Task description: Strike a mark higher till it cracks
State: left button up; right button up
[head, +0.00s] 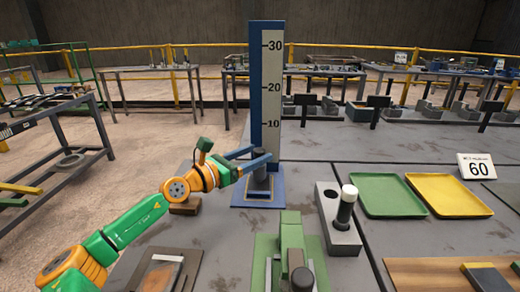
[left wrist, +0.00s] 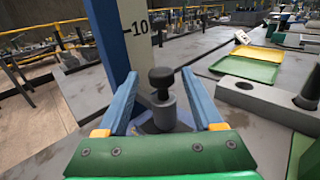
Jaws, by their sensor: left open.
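A tall scale board (head: 271,85) marked 10, 20 and 30 stands upright with a blue back on a blue base (head: 250,201). A grey cylinder with a black knob (head: 262,157) stands before it, low under the 10 mark. My left gripper (head: 258,155) is open at the knob. In the left wrist view its blue fingers (left wrist: 163,90) lie on either side of the black knob (left wrist: 162,76) and the grey cylinder (left wrist: 169,112), with gaps on both sides. The board also shows there, with the 10 mark (left wrist: 137,27). My right gripper is not in view.
A green fixture (head: 290,228) stands in front of the scale. Right of it, a grey block (head: 345,238) holds a dark, white-topped cylinder (head: 346,208). Green (head: 388,195) and yellow (head: 447,195) trays and a "60" sign (head: 476,167) lie farther right. A small brown block (head: 184,206) is on the left.

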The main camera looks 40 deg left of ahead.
pick_arm(q)
jog(key=shift+x, duration=0.85)
jog(key=shift+d, duration=0.1)
grip_shut()
dwell(0.8)
